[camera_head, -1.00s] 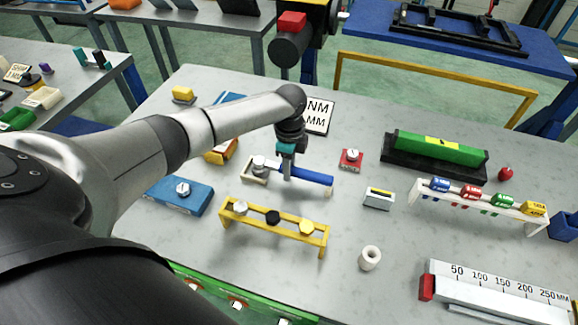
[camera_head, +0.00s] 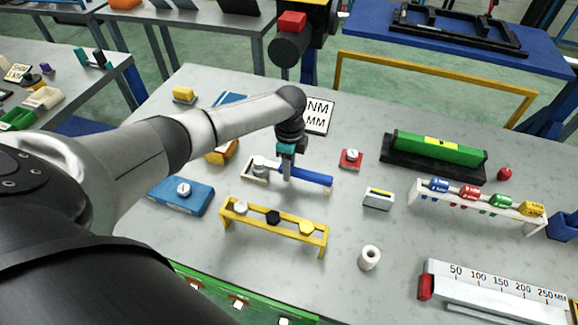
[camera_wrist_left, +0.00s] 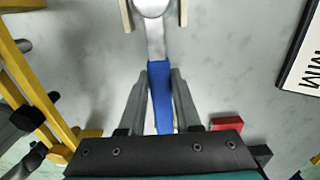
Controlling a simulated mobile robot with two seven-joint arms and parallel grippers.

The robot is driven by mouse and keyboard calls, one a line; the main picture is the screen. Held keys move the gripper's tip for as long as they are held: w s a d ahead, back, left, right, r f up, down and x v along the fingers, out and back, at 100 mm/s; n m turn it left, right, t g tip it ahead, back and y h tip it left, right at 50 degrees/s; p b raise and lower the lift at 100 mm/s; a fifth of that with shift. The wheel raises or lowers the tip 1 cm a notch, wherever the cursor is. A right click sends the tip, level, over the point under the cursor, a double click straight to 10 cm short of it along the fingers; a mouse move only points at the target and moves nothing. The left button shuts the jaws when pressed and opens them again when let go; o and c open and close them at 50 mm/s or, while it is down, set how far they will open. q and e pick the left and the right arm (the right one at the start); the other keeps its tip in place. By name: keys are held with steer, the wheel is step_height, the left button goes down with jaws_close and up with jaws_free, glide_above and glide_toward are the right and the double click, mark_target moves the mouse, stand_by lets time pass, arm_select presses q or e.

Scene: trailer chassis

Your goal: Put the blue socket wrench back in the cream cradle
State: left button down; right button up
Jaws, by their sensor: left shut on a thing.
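The blue socket wrench (camera_head: 315,177) has a blue handle and a silver shank and round head. My left gripper (camera_head: 287,174) is shut on it near the front of the handle, pointing down. In the left wrist view the handle (camera_wrist_left: 160,88) lies between the two grey fingers (camera_wrist_left: 160,100). The cream cradle (camera_head: 250,180) is on the grey table. The silver head lies between its cream side walls (camera_wrist_left: 184,12). I cannot tell whether the head touches the cradle's floor. A small cream piece shows under the handle's far end. My right gripper is not in view.
A yellow rack (camera_head: 262,229) with several knobs stands in front of the wrench. A blue block (camera_head: 181,197) is to the left. A red block (camera_head: 351,159) and a white box (camera_head: 378,198) are to the right. The table around the white ring (camera_head: 369,257) is clear.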

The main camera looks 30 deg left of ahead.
arm_select(q)
steer(key=shift+r, duration=0.1)
steer(key=c, duration=0.5)
jaws_free()
steer(key=o, duration=0.5)
steer(key=shift+c, duration=0.2)
steer(key=shift+r+p, duration=4)
steer(key=shift+p, duration=0.25)
